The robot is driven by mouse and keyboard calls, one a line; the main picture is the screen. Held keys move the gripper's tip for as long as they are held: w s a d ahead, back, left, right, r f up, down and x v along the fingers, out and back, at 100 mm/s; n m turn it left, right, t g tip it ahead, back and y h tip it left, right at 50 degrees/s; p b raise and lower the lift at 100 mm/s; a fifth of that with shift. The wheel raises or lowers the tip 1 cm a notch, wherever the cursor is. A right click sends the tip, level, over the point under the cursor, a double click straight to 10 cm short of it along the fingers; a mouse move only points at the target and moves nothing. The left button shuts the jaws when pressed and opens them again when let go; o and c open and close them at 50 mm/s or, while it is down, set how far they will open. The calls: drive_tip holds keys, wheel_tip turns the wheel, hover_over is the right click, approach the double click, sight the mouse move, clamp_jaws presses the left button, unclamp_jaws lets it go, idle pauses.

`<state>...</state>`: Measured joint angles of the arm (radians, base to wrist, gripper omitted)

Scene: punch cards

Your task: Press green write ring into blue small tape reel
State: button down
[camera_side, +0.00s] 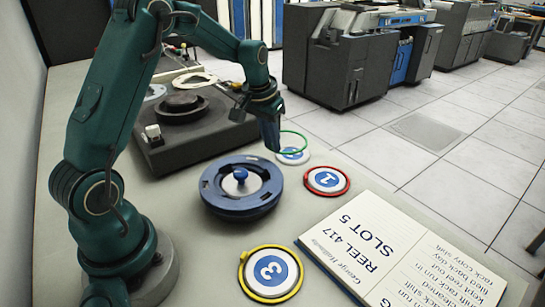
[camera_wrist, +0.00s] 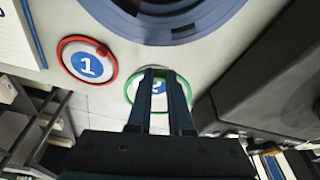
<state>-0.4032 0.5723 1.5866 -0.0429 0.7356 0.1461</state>
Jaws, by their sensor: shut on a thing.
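The green write ring (camera_side: 304,141) is in my gripper (camera_side: 275,145), just above the white disc with a blue centre marked 2 (camera_side: 292,156). In the wrist view, my gripper (camera_wrist: 163,78) points at the green ring (camera_wrist: 187,87), whose outline surrounds that disc from this angle. The fingers are shut on the ring's edge. The blue small tape reel (camera_side: 241,209) lies flat on the table, left of and nearer than the ring, with a blue knob (camera_side: 240,175) at its centre. Part of the reel (camera_wrist: 165,18) shows at the top of the wrist view.
A red ring (camera_side: 346,183) lies around disc 1, and a yellow ring (camera_side: 245,277) around disc 3. An open notebook (camera_side: 385,240) lies at the front right. A dark tape machine (camera_side: 185,150) stands behind the reel. The table's right edge is close to disc 2.

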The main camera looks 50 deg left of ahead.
sight(214, 198)
drive_tip(key=s+d+r+n, duration=0.1)
drive_tip(key=s+d+r, duration=0.35)
drive_tip(key=s, duration=0.35)
drive_tip(key=s+d+r+n, duration=0.25)
drive_tip(key=s+r, duration=0.25)
drive_tip(key=s, duration=0.3)
drive_tip(key=shift+m+y, duration=0.3)
drive_tip(key=shift+m, duration=0.05)
drive_tip(key=shift+d+f, duration=0.1)
drive_tip(key=shift+f, duration=2.55)
drive_tip(key=shift+f, duration=2.5)
drive_tip(key=c, duration=0.8)
unclamp_jaws()
drive_tip(key=shift+c, duration=0.8)
